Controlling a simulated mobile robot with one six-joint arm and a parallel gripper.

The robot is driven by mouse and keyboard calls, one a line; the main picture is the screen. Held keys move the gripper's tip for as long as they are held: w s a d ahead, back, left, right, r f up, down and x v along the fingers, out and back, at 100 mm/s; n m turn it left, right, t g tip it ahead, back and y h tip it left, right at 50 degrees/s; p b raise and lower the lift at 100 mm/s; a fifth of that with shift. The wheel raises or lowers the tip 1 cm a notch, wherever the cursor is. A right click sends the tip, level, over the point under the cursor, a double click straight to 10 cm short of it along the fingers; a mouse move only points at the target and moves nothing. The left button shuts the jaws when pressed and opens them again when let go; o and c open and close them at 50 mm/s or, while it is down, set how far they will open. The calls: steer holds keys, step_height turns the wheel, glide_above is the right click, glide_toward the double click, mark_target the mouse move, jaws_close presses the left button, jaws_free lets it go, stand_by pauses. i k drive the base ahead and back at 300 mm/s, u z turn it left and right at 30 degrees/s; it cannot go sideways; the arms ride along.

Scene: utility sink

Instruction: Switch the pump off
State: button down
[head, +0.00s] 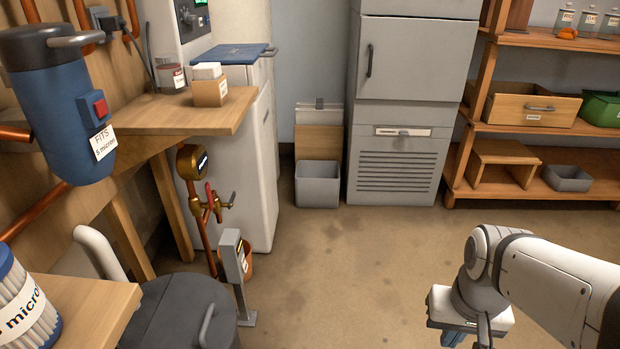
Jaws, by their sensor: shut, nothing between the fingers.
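No part in view is labelled as the pump or as its switch. A grey post with a box on top (235,257) stands on the floor at lower left; I cannot tell whether its box bears a switch. A blue canister (52,110) with a red button (99,104) and a "FITS 5 micron" tag hangs at the left. My gripper (466,336) is at the bottom right, partly cut off by the frame edge. It is shut and empty, well to the right of the post and canister.
A brass valve with a red handle (211,203) and a gauge (192,162) stand behind the post. A dark grey lidded tub (180,312) is at lower left. A wooden shelf unit (545,140) stands at back right. The middle floor (345,275) is clear.

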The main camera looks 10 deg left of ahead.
mark_target(244, 265)
steer(key=u, duration=0.25)
steer(key=i, duration=0.75)
steer(key=u, duration=0.65)
steer(key=k, duration=0.95)
steer(key=u, duration=0.15)
steer(key=i, duration=0.95)
steer(key=z, duration=0.05)
